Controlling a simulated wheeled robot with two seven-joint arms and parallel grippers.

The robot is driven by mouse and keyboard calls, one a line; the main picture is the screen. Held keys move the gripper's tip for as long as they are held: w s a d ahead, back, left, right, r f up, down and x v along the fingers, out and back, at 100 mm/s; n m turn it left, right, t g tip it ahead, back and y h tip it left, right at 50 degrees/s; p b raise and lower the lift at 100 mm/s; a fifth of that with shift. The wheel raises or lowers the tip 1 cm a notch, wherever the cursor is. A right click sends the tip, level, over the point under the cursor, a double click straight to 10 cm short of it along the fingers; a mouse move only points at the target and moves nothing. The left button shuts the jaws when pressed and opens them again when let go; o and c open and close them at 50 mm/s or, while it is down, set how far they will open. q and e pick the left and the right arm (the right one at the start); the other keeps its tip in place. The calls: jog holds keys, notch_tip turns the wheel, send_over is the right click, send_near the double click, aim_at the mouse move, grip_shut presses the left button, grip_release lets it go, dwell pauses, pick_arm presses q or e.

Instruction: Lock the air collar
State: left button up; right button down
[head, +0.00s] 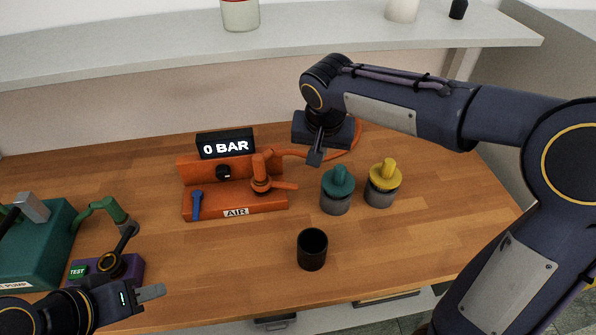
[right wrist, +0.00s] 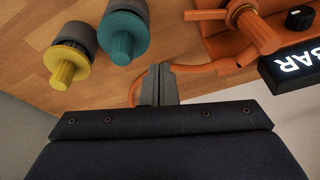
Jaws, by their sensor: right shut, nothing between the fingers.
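The orange air station (head: 235,203) stands at the table's middle left with an AIR label. An orange collar with a lever (head: 262,182) sits at its right end; the lever points right. The collar also shows in the right wrist view (right wrist: 255,30). I cannot tell whether it is locked. A black display (head: 226,144) on the station reads 0 BAR. My right gripper (head: 315,157) is shut and empty, pointing down behind and right of the collar, apart from it. Its fingers show together in the right wrist view (right wrist: 158,85). My left gripper (head: 150,292) is low at the left, away from the station; its finger gap is unclear.
An orange hose (head: 300,153) runs right from the collar. A teal-topped canister (head: 338,190) and a yellow-topped one (head: 383,184) stand right of the station. A black cup (head: 312,249) stands in front. A teal pump (head: 40,245) and purple TEST base (head: 125,272) are left. A shelf (head: 150,55) overhangs the back.

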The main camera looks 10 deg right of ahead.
aim_at(274, 184)
jog(key=shift+h, duration=0.3)
jog(key=w+a, duration=0.3)
jog(key=shift+w+a+f, duration=0.2)
jog(key=shift+a+f, duration=0.15)
jog(key=shift+a, duration=0.05)
jog(key=p+x, duration=0.1)
jog(key=x, duration=0.9)
jog(key=shift+d+p, duration=0.1)
jog(key=shift+p, duration=0.25)
jog(key=s, duration=0.1)
jog(key=s+a, duration=0.1)
jog(key=s, duration=0.1)
jog(key=shift+a+r+p, duration=0.1)
jog(key=shift+p, duration=0.3)
jog(key=shift+s+a, duration=0.1)
jog(key=shift+s, duration=0.2)
